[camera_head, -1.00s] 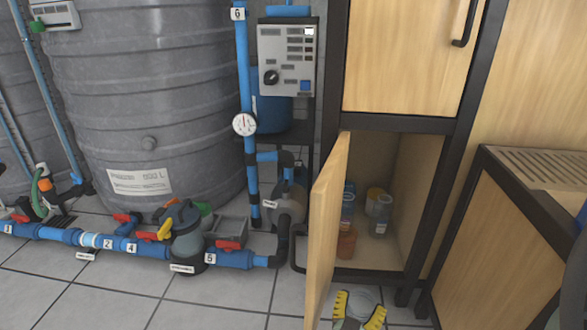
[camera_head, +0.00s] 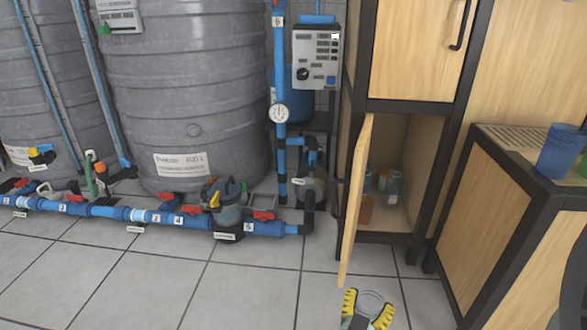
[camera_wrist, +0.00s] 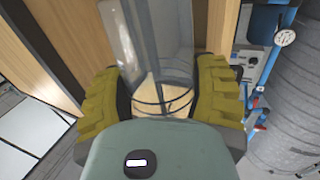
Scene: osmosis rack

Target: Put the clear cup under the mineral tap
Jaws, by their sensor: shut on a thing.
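My gripper (camera_head: 368,308) shows at the bottom of the head view, in front of the open lower cabinet. Its yellow ribbed fingers are shut on the clear cup (camera_head: 372,300), which is transparent and greyish. In the wrist view my gripper (camera_wrist: 165,95) has one finger on each side of the clear cup (camera_wrist: 155,45). The cup's lower part is partly hidden behind the gripper body. I cannot make out a tap marked as mineral in these frames.
The cabinet door (camera_head: 354,200) stands open; containers (camera_head: 393,187) sit inside. A blue cup (camera_head: 560,150) stands on the slatted counter (camera_head: 497,140) at right. Valved blue pipes (camera_head: 105,211) and a grey tank (camera_head: 180,80) are left. The tiled floor (camera_head: 255,285) in front is clear.

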